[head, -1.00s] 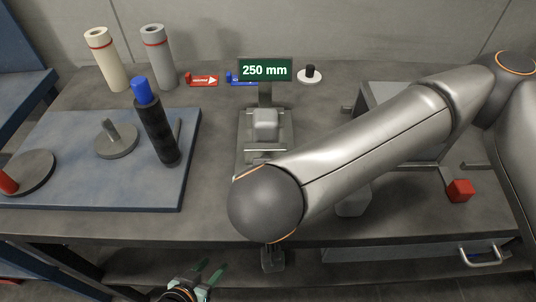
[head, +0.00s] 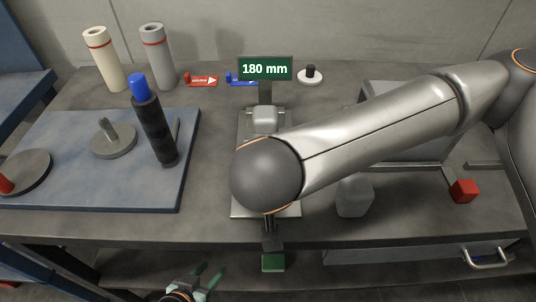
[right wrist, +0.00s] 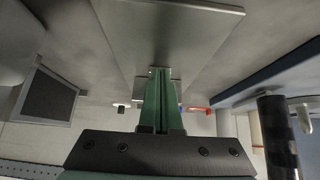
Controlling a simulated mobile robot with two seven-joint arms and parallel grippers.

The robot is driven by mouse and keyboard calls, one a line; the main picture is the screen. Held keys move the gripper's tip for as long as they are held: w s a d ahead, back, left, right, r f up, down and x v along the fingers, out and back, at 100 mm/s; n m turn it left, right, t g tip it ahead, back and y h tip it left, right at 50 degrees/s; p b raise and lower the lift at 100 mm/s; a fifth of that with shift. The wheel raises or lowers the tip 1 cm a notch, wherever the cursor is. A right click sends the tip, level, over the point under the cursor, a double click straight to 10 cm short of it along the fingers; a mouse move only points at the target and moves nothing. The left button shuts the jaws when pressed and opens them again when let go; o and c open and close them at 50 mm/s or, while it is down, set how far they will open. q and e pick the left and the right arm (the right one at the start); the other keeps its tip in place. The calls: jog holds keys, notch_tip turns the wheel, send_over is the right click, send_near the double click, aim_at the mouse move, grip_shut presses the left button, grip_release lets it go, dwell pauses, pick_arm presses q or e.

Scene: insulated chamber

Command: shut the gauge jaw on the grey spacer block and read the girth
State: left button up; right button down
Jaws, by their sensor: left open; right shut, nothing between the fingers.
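The gauge's green display (head: 265,69) reads 180 mm. Its grey base (head: 250,209) stands mid-bench, largely behind my right arm. A pale grey block-like piece (head: 265,118) shows on the gauge below the display; I cannot tell whether it is the spacer or a gauge part. A rounded grey block (head: 354,198) stands right of the gauge, partly under my arm. My right gripper (right wrist: 158,70) is shut and empty, its green fingers pointing at a grey plate; contact is unclear. My left gripper (head: 208,275) is open and empty in front of the bench. The jaw's contact is hidden.
A blue mat (head: 75,135) at left holds a black cylinder (head: 152,130) with a blue top and round-based pieces. Two tubes (head: 104,58) stand behind. A red cube (head: 463,191) lies at right. A metal frame (head: 390,90) stands behind my right arm.

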jog(key=shift+w+r, duration=0.1)
jog(key=shift+w, duration=0.3)
jog(key=shift+s, duration=0.15)
jog(key=shift+s+b, duration=0.55)
jog(key=shift+s, duration=0.55)
jog(key=shift+s+r, duration=0.3)
jog(key=shift+s, duration=0.55)
jog(key=shift+s+r, duration=0.35)
jog(key=shift+s, duration=0.55)
jog(key=shift+s+r, duration=0.3)
jog(key=shift+s, duration=0.55)
